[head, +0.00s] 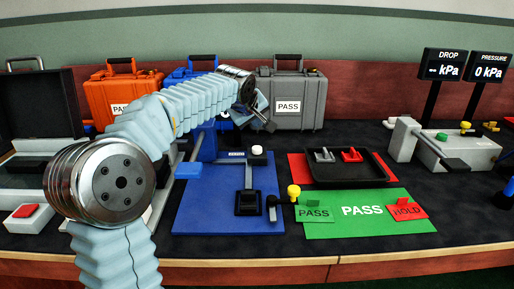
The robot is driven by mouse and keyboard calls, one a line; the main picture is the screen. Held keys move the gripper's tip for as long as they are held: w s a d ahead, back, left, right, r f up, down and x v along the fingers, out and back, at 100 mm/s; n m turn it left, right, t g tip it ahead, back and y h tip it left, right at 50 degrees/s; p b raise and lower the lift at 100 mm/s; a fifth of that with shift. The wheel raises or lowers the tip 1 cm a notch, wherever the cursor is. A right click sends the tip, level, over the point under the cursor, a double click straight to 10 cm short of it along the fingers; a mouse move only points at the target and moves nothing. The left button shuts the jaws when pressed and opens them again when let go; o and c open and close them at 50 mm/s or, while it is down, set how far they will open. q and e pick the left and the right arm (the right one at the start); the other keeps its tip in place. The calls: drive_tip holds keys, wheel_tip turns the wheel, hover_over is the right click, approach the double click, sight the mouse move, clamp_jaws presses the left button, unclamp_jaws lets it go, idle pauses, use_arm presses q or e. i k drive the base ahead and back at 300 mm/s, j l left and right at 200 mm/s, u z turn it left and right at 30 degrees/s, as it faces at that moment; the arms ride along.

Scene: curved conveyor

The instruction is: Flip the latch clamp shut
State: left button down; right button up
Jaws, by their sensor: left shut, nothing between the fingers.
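A black clamp-like block (248,203) sits on a blue base plate (205,218). A grey lever rises from it to a white knob (257,150). Beside it, at the plate's right edge, a small grey bracket carries a yellow knob (293,191). I cannot tell which of these is the latch clamp. My left gripper (267,122) is shut and empty. It appears above and behind the white knob, in front of the grey case, apart from the knob. My right gripper is out of view.
A black tray (312,179) holds a grey and a red part. A green mat (345,228) bears PASS and HOLD tags. Orange, blue and grey cases (312,88) stand behind. An open black case is at left. A grey fixture (455,149) and two displays are at right.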

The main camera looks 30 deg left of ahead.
sight(293, 191)
drive_tip(key=k+l, duration=0.15)
drive_tip(key=k, duration=0.35)
drive_tip(key=k+l, duration=0.2)
drive_tip(key=k, duration=0.25)
drive_tip(key=k+l, duration=0.15)
drive_tip(key=k, duration=0.35)
